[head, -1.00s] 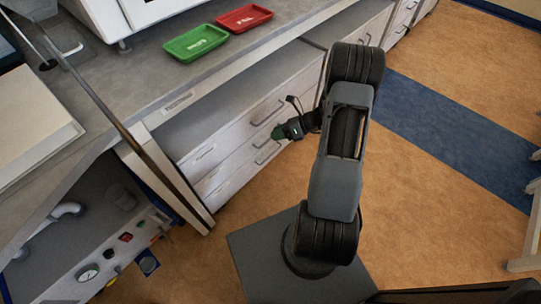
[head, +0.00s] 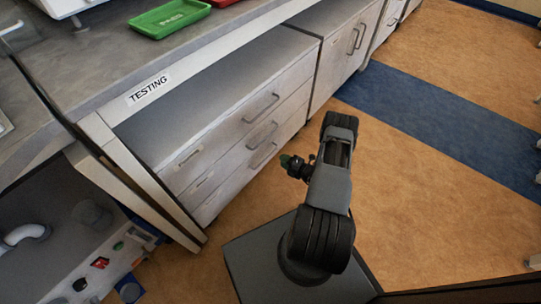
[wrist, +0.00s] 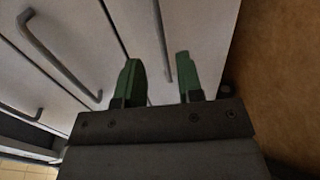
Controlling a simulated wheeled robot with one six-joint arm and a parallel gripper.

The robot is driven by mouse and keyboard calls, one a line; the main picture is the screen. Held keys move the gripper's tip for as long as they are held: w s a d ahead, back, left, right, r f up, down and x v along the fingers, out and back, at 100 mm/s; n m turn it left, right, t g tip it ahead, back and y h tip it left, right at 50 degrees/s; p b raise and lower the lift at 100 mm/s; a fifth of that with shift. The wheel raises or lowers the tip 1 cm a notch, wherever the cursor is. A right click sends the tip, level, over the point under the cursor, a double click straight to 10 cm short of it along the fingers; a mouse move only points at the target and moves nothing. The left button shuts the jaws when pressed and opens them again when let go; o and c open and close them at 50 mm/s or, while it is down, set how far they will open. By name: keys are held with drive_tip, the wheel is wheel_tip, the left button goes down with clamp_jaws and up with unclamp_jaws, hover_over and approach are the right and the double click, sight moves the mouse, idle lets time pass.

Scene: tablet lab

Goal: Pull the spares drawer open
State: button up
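A low drawer unit (head: 222,120) with three stacked drawers stands under the bench. Each drawer has a bar handle, and all look shut. Their small labels are too blurred to read, so I cannot tell which is the spares drawer. My gripper (head: 288,162), with green fingers, is in front of the unit, near the lower handle (head: 263,155). In the wrist view my gripper (wrist: 160,80) is open and empty.
The bench edge with a "TESTING" label (head: 149,88) is above left. A green tray (head: 170,18) and part of a red tray (head: 225,2) lie on the bench. A cabinet (head: 345,45) stands beyond the drawers. The orange floor (head: 440,210) at the right is clear.

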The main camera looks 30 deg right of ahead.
sight(270, 154)
drive_tip(key=b+x, duration=0.2)
drive_tip(key=x, duration=0.6)
drive_tip(key=shift+w+a+f, duration=0.1)
drive_tip(key=shift+w+a, duration=0.1)
drive_tip(key=shift+w, duration=0.15)
drive_tip(key=shift+c, duration=0.2)
clamp_jaws()
